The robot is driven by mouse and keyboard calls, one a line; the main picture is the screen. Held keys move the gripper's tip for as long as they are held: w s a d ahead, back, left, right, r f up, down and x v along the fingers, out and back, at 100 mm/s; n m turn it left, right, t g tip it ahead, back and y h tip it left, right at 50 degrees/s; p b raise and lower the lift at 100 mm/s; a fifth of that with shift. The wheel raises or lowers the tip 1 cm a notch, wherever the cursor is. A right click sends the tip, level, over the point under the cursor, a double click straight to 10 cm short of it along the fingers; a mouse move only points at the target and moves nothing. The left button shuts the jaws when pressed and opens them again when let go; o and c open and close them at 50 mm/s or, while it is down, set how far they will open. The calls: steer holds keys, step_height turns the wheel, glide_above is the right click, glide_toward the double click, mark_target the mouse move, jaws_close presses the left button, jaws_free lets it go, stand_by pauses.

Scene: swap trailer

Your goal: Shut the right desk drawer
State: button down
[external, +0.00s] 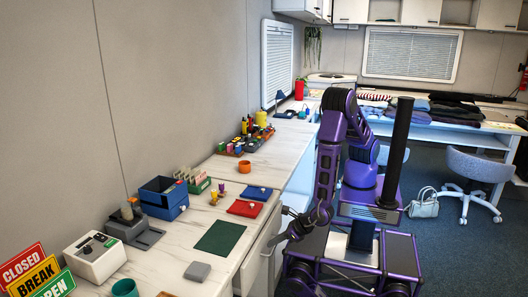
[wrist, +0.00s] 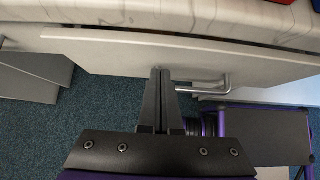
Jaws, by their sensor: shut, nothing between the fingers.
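The right desk drawer shows in the wrist view as a long white front panel (wrist: 110,50) with a metal bar handle (wrist: 224,84). A dark gap shows between the panel and the desk top; how far out the drawer stands is hard to tell. In the external view the white drawer front (external: 256,262) is below the desk edge, partly behind my arm. My gripper (wrist: 160,72) is shut and empty. Its fingertips are at the lower edge of the panel, just left of the handle; I cannot tell if they touch. In the external view my gripper (external: 268,249) is beside the drawer front.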

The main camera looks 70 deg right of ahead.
mark_target(271, 214)
steer(key=s+f+p+v, duration=0.1)
steer(key=p+v, duration=0.1)
steer(key=v, duration=0.9)
steer(key=d+f+n+t+h, duration=0.4)
steer(key=d+f+n+h, duration=0.5)
steer(key=d+h, duration=0.3)
steer(key=shift+h, duration=0.4)
steer(key=x, duration=0.3)
steer(key=w+a+x, duration=0.1)
steer(key=x, duration=0.7)
steer(key=shift+w+a+p, duration=0.25)
steer(key=shift+w+p, duration=0.15)
steer(key=shift+w, duration=0.6)
steer(key=shift+w, duration=0.15)
steer(key=w+b, duration=0.1)
steer(key=w, duration=0.3)
steer(key=shift+w, duration=0.4)
steer(key=shift+w+r, duration=0.1)
steer(key=shift+w, duration=0.05)
